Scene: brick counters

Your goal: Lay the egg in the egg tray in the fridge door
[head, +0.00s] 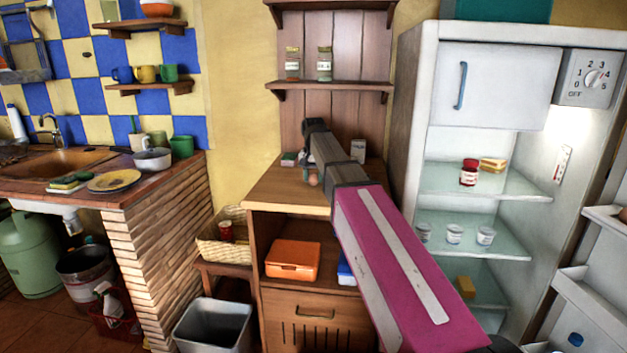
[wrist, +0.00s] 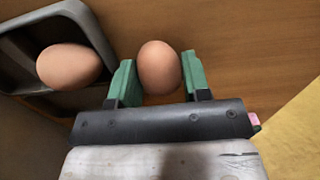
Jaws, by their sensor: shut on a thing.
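A brown egg (wrist: 158,68) sits between the two green fingers of my gripper (wrist: 160,77) in the wrist view, and the gripper is shut on it. In the head view a small part of an egg (head: 313,181) shows beside my arm, over the wooden cabinet top (head: 278,190). I cannot tell whether the held egg touches the surface. The fridge (head: 412,110) stands open at the right. A pale door rack (head: 600,217) shows at the right edge with a brown, egg-like thing (head: 623,214) in it; most of it is cut off.
A second egg (wrist: 68,66) lies in a dark grey tray (wrist: 97,35) left of my gripper. Lower door shelves (head: 590,300) stand at the right. Fridge shelves hold a red jar (head: 468,173) and several cups. A wall shelf (head: 330,86) with two jars is above the cabinet.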

